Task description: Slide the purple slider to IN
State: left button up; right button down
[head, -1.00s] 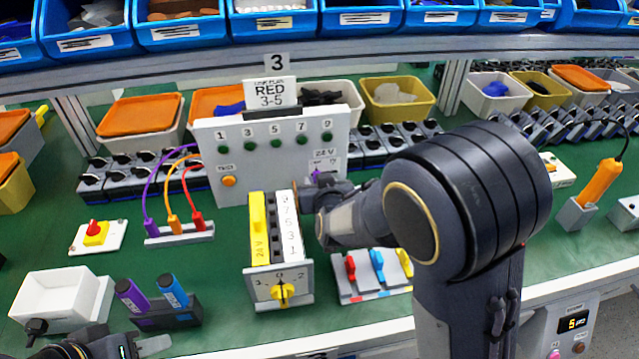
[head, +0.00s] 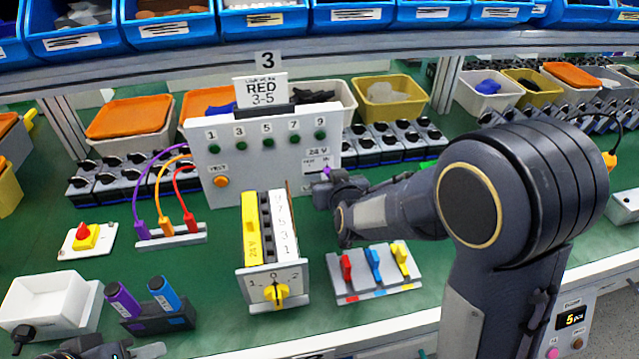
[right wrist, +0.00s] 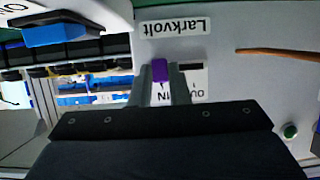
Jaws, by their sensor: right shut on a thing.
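The purple slider (right wrist: 160,70) sits in a short dark slot (right wrist: 193,67) on the white panel. My right gripper (right wrist: 160,88) is shut on it, with one finger on each side. In the right wrist view the slider is at the slot's left end, with bare slot to its right. The letters "IN" show close to the slider, and a partly hidden "OU" is to their right. In the head view the right gripper (head: 322,184) is at the panel's (head: 258,160) lower right, largely hiding the slider. My left gripper (head: 150,351) shows only partly at the bottom left.
A switch box with a yellow knob (head: 270,293) stands left of my right gripper. A plate of red, blue and yellow levers (head: 374,266) lies below my right forearm. Plugged cables (head: 172,232) stand left of the panel. Green bench shows between them.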

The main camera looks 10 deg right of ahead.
jog(key=shift+d, duration=0.15)
jog(key=c, duration=1.4)
grip_release()
jog(key=shift+d, duration=0.1)
jog(key=shift+o, duration=0.2)
